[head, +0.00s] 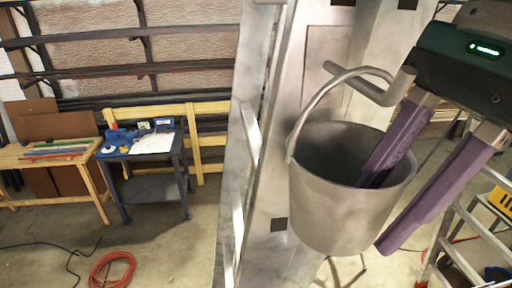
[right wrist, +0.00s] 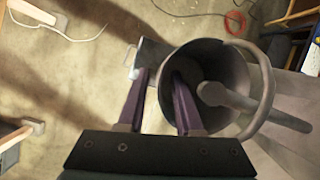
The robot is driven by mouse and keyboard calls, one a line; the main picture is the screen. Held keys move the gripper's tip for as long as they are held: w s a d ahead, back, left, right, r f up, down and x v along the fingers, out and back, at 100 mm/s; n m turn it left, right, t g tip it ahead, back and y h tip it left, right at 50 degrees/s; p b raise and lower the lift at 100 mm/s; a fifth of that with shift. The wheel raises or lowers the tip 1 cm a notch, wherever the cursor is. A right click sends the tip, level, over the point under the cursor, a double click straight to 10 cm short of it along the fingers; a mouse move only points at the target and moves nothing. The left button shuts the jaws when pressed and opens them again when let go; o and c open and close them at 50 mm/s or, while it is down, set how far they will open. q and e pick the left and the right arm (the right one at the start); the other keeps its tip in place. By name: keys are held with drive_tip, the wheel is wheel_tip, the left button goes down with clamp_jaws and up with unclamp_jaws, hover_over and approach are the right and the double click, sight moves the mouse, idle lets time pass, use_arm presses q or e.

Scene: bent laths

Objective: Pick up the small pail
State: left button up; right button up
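The small pail (head: 330,205) is a grey metal bucket in the middle right of the head view. Its wire handle (head: 305,112) arches up over a grey peg (head: 348,80) and seems to hang on it. My right gripper (head: 379,215) has purple fingers that straddle the pail's near wall, one inside the mouth and one outside. The fingers look apart, with a gap between the outer finger and the wall. In the right wrist view the pail (right wrist: 228,62) opens toward the camera, with the rim between the fingers. My left gripper is not in view.
A tall pale metal structure (head: 315,40) stands behind the pail. A stepladder (head: 470,235) is at the lower right. A wooden bench (head: 50,155), a small blue-topped table (head: 150,145) and an orange cable coil (head: 112,270) are at the left, with free floor between.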

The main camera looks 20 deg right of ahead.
clamp_jaws()
idle(1.2)
